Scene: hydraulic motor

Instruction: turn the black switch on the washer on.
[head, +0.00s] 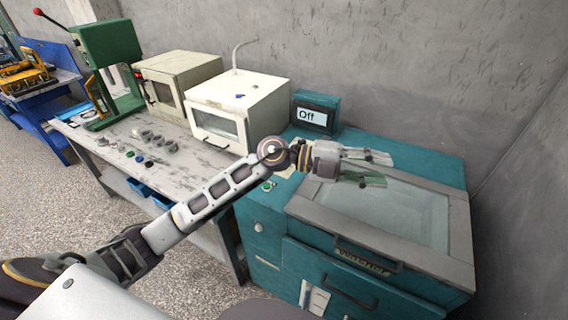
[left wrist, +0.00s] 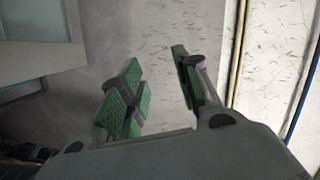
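The teal washer (head: 268,222) stands at the right, with a grey-framed glass lid (head: 395,207) that is closed. A small display (head: 312,115) at its back left reads "Off". A small green button (head: 268,186) shows on its top left, beside my arm. I cannot make out the black switch; my left arm covers part of the washer's top left. My left gripper (head: 372,168) is above the back of the washer, pointing right, with its green-padded fingers apart and nothing between them. Its open fingers also show in the left wrist view (left wrist: 163,92). My right gripper is out of view.
A workbench (head: 110,170) at the left holds a white oven-like box (head: 240,105), a beige one (head: 178,80), a green press (head: 108,45) and several small parts. Grey walls close in behind and right of the washer.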

